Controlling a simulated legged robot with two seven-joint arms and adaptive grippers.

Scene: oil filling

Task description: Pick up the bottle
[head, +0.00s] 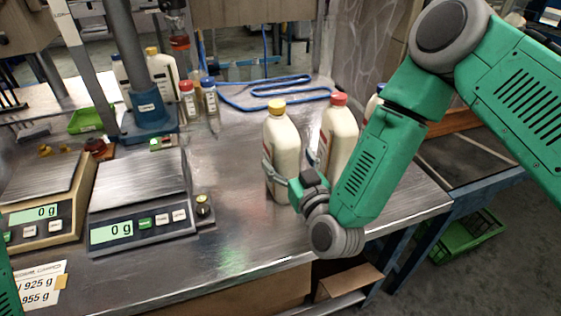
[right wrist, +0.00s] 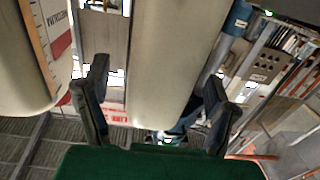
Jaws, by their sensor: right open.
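A cream bottle with a yellow cap (head: 281,135) stands upright on the metal bench. My right gripper (head: 289,163) is open at it, with one finger at its left side and the other at its right. In the right wrist view, a pale bottle body (right wrist: 165,55) fills the gap between the open fingers of my right gripper (right wrist: 157,78). Whether the fingers touch it I cannot tell. A bottle with a red cap (head: 337,130) stands just to the right. My left gripper is not in view.
A third bottle (head: 373,101) is partly hidden behind my right arm. Two scales (head: 138,200) reading 0 g stand at the left. The bench front (head: 240,255) is clear.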

